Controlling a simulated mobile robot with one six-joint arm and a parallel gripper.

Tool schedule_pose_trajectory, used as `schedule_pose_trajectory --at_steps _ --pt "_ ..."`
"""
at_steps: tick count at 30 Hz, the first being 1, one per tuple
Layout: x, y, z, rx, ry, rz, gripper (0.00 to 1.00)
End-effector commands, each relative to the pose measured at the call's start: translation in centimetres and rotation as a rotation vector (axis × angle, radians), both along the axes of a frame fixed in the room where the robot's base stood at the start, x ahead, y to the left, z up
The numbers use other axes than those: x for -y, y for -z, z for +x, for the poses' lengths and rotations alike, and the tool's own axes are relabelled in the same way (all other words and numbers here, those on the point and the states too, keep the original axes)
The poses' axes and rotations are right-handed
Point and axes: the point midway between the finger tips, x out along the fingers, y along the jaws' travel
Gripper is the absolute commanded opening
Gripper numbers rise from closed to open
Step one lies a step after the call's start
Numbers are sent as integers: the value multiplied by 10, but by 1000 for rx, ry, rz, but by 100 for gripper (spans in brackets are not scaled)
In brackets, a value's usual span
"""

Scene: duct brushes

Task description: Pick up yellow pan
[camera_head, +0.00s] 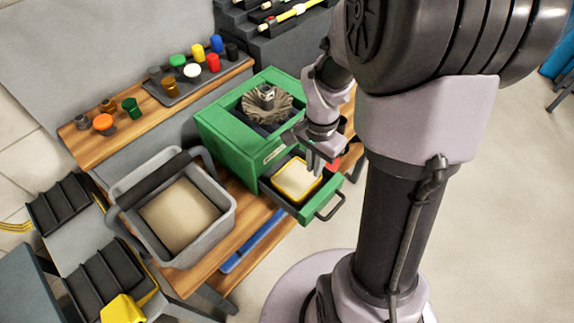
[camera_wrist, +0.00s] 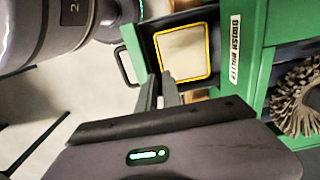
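The yellow pan (camera_head: 284,190) is a small square pan with a yellow rim and a pale beige inside. It sits in the pulled-out drawer of the green cabinet, and it also shows in the wrist view (camera_wrist: 208,52). My gripper (camera_head: 314,165) is near the pan's right side, its fingers pointing down. In the wrist view my gripper's fingers (camera_wrist: 161,78) show a gap with nothing between them, close to a corner of the pan's rim. I cannot tell whether a finger touches the rim. A red thing (camera_head: 332,162) is partly hidden behind the fingers.
The green cabinet (camera_head: 220,125) has a brush wheel (camera_head: 267,104) on top and a drawer handle (camera_head: 331,208) in front. A grey bin (camera_head: 222,226) with a beige inside stands to the left. Several coloured cups line the wooden shelf (camera_head: 90,148) behind. Open floor lies right.

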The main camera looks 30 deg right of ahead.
Motion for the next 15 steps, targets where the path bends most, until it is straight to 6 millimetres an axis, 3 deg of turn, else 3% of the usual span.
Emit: schedule_pose_trajectory --at_steps 1,3,11,15 --pt "0 21 -1 -3 -1 1 9" --pt "-1 38 -1 -3 0 1 9" --pt "-1 66 0 0 -3 0 9" --pt "-4 94 -3 0 -2 0 9"
